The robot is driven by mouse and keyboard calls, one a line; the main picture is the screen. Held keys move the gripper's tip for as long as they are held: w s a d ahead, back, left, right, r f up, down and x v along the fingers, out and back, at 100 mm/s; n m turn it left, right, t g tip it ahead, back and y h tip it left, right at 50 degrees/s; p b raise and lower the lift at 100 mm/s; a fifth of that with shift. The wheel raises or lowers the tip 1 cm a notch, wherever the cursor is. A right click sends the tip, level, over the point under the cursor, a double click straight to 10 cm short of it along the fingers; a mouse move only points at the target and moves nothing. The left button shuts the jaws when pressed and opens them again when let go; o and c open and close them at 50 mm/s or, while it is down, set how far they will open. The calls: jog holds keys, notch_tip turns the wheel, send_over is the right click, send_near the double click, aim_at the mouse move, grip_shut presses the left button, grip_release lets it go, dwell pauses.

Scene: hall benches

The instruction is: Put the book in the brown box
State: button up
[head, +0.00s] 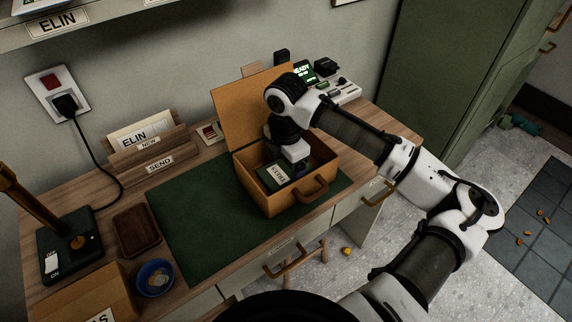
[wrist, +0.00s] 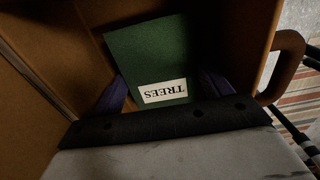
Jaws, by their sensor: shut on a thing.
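The brown box (head: 272,202) stands on the desk with its lid tilted up behind it and a handle on its front. A green book (head: 270,181) with a white label is inside the box opening. In the wrist view the book (wrist: 152,55) shows its "TREES" label between the two purple fingers, with the box walls around it. My gripper (head: 287,176) reaches down into the box from above and is shut on the book. Whether the book touches the box floor I cannot tell.
The box stands on a green desk mat (head: 190,235). A blue bowl (head: 155,278), a brown tray (head: 137,229) and a lamp base (head: 70,246) are to the left. A letter rack (head: 150,150) and a device with a lit screen (head: 304,71) stand behind.

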aim_at(286, 170)
jog(key=shift+f, duration=0.1)
jog(key=o, duration=0.8)
notch_tip(286, 170, up, 12)
jog(key=shift+r+b, duration=0.15)
jog(key=shift+b, duration=0.4)
